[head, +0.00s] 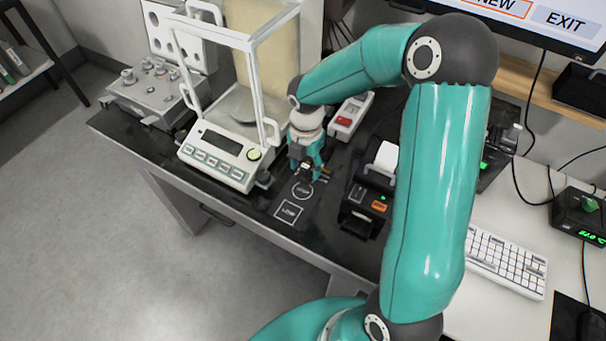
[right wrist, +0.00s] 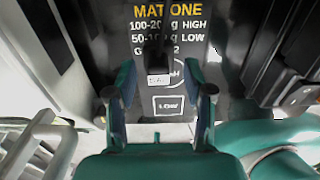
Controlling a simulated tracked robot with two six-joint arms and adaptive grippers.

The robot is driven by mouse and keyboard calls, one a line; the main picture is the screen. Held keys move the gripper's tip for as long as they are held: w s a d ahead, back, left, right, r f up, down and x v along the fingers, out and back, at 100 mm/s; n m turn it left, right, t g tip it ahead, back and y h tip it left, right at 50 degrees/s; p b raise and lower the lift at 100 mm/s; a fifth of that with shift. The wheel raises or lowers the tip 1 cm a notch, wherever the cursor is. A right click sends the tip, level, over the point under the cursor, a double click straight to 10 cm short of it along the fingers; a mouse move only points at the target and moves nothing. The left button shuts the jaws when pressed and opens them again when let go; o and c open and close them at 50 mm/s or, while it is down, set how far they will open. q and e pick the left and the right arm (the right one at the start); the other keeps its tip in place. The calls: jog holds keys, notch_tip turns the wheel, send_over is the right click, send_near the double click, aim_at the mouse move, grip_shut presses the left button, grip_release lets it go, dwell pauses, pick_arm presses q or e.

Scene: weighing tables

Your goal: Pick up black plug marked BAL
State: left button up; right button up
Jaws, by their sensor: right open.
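A black plug (right wrist: 157,58) with a small grey label, its marking too small to read surely, shows in the right wrist view. It stands over the dark mat (right wrist: 225,105) by the HIGH circle, above the square marked LOW. My right gripper (right wrist: 160,78) is open, with a teal finger on each side of the plug and visible gaps between. In the head view my right gripper (head: 306,170) points down at the mat between the balance and the label printer, and largely hides the plug. My left gripper is not in view.
A glass-sided balance (head: 215,150) stands close to the left of the gripper. A black printer (head: 366,203) stands to its right, and a white device with a red button (head: 350,115) behind it. A keyboard (head: 507,262) lies at the right.

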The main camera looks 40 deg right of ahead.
jog(key=shift+f, duration=0.45)
jog(key=shift+c, duration=0.2)
grip_shut()
jog(key=shift+r, duration=0.1)
